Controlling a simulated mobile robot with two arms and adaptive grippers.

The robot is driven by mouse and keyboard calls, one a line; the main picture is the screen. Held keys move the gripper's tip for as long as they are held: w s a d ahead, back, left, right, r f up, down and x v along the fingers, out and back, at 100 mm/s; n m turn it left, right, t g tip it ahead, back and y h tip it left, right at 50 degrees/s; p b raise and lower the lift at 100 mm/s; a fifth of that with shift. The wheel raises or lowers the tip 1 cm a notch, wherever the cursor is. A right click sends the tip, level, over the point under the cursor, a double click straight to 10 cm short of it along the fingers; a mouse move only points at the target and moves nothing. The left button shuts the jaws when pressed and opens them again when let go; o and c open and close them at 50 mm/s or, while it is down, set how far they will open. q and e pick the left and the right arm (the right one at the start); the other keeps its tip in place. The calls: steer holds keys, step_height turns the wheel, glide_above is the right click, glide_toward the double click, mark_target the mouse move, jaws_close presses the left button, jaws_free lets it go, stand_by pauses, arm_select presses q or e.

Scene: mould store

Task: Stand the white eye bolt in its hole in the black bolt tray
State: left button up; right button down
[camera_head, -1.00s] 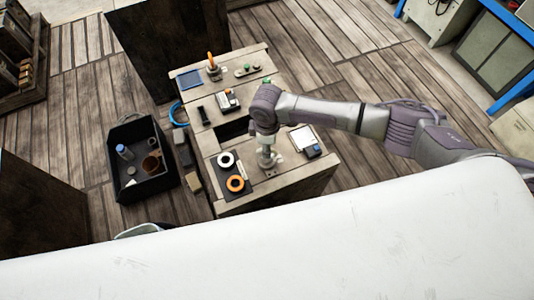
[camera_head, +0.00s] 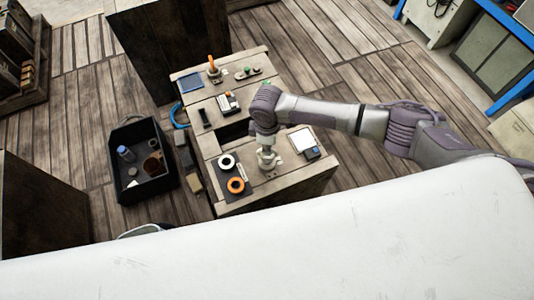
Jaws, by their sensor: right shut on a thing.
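My right gripper (camera_head: 268,164) points down over the near part of the wooden bench, just right of a black flat piece (camera_head: 246,171). It is shut on a small pale thing, seemingly the white eye bolt, largely hidden by the fingers. Whether its lower end touches anything cannot be made out. The black piece carries a white ring (camera_head: 227,162) and an orange ring (camera_head: 236,185). I cannot tell whether this piece is the black bolt tray, and no hole shows clearly. My left gripper is out of view.
The wooden bench (camera_head: 290,180) also bears a white pad (camera_head: 302,139), a blue tray (camera_head: 190,82) and an upright orange-tipped item (camera_head: 211,63). A black bin (camera_head: 128,187) with loose items stands on the floor to the left. A white surface fills the foreground.

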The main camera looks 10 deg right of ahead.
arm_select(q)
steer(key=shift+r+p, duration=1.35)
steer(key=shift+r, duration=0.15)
arm_select(e)
steer(key=shift+r, duration=1.45)
steer(key=shift+w, duration=0.1)
